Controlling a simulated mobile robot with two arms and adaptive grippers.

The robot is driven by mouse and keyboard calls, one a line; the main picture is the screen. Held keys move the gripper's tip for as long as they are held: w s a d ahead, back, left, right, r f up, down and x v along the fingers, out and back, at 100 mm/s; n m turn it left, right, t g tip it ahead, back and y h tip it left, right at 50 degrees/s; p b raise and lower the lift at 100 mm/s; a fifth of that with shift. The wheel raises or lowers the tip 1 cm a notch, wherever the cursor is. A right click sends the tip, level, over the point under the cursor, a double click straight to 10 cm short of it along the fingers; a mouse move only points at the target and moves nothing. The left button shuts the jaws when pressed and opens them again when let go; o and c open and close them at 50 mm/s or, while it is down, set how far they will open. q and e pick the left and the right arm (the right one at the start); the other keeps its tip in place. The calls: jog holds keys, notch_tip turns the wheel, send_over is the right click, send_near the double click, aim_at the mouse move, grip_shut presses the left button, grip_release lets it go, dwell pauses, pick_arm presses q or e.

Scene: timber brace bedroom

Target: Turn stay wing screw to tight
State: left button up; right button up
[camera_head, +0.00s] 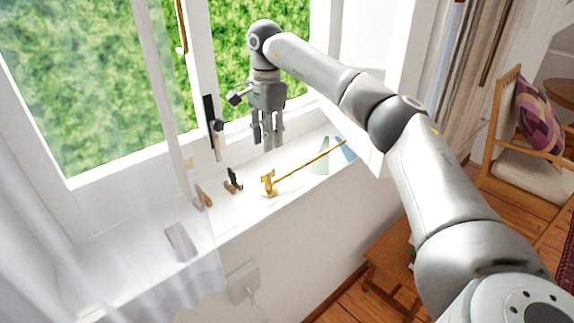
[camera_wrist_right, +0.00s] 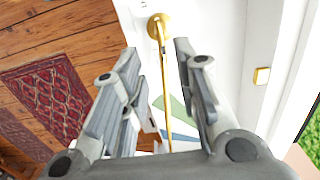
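The brass window stay stands on the white sill, its upright T-shaped end, likely the wing screw (camera_head: 268,181), at the left and its thin rod (camera_head: 310,162) running up to the right. In the right wrist view the round brass end (camera_wrist_right: 158,24) shows past the fingertips, with the rod (camera_wrist_right: 166,100) running down between the fingers. My right gripper (camera_head: 267,143) points down over the sill, behind the stay in the head view. Its fingers are apart in the right wrist view (camera_wrist_right: 157,55), with nothing held. My left gripper is out of view.
On the sill (camera_head: 125,245) lie a dark-and-wood item (camera_head: 233,181), a wooden piece (camera_head: 203,197), a pinkish block (camera_head: 181,242) and flat green and blue pieces (camera_head: 320,158). The window frame with its black handle (camera_head: 212,128) stands close left of my right gripper.

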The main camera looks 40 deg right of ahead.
aim_at(268, 172)
jog(key=f, duration=0.2)
jog(key=f+p, duration=0.1)
jog(key=f, duration=0.1)
jog(key=shift+a, duration=0.35)
jog(key=f+p, duration=0.1)
jog(key=f, duration=0.4)
jog(key=shift+d+f, duration=0.2)
jog(key=shift+f, duration=0.45)
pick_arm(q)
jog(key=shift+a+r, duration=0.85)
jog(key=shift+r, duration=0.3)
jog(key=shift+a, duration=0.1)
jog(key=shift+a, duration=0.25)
pick_arm(e)
grip_shut()
